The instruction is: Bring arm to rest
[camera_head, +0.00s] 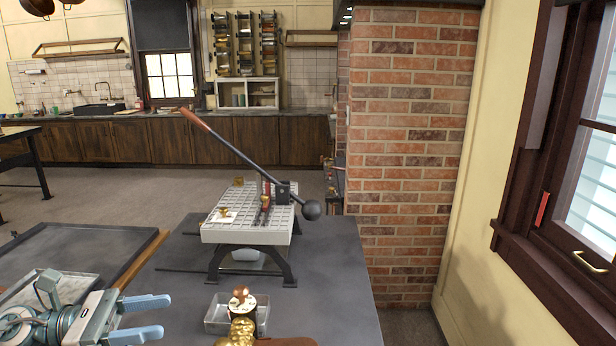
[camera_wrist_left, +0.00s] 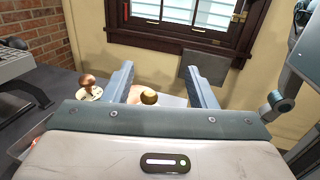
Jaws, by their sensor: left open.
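My left gripper (camera_head: 142,319) is at the lower left of the head view, with its two pale blue fingers apart and nothing between them. In the left wrist view the fingers of my left gripper (camera_wrist_left: 157,72) are also spread. A small brass ball-shaped knob (camera_wrist_left: 149,98) shows between them in the picture, but I cannot tell how far beyond them it is. My right gripper is not in view.
A white-topped press (camera_head: 250,212) with a long lever stands on the dark table (camera_head: 330,290). A clear tray (camera_head: 217,315) with a copper-knobbed round piece (camera_head: 241,298) is in front of it, near a gold object (camera_head: 241,332). A brick pillar (camera_head: 408,150) rises behind.

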